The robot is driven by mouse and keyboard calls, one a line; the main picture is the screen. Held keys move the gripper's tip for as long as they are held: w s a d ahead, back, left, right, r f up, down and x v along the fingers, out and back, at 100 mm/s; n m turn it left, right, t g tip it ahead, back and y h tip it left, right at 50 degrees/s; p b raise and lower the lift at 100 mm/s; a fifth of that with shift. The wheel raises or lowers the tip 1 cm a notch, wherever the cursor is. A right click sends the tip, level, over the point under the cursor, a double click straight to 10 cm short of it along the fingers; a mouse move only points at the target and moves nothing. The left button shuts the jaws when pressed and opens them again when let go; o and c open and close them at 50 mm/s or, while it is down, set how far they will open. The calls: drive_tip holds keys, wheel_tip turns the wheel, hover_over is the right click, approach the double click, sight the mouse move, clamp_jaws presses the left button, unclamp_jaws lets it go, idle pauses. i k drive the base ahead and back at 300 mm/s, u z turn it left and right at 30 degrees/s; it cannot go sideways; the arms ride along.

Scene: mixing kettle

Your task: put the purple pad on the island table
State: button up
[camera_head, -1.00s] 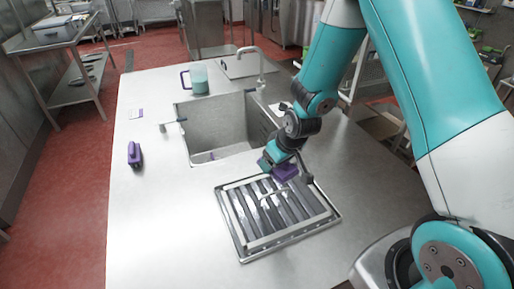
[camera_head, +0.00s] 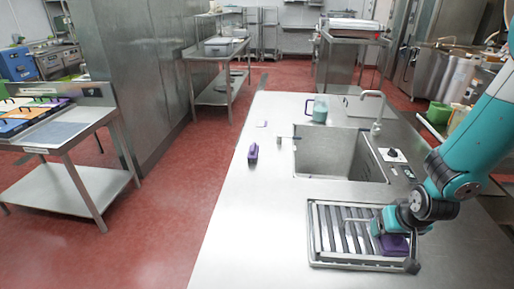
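The purple pad (camera_head: 394,245) is a small dark purple block at my gripper (camera_head: 388,232), over the right side of a slatted steel drain tray (camera_head: 313,240). My gripper appears shut on it; the fingers are small and partly hidden by the wrist. Whether the pad touches the tray cannot be told. The tray is set on a long steel table (camera_head: 240,220) with a sink. Another steel table (camera_head: 70,150) stands at the far left, with coloured boards on it. Which table is the island one is not marked.
A purple-handled item (camera_head: 253,152) stands on the long table, left of the sink (camera_head: 330,155). A teal-filled jug (camera_head: 320,109) and a tap (camera_head: 376,110) are behind the sink. The long table's left front is bare. Red floor (camera_head: 170,200) lies open between the tables.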

sight(253, 210)
drive_tip(key=u, duration=3)
drive_tip(key=i, duration=1.5)
drive_tip(key=z, duration=3.15)
drive_tip(key=i, duration=0.5)
drive_tip(key=u, duration=0.1)
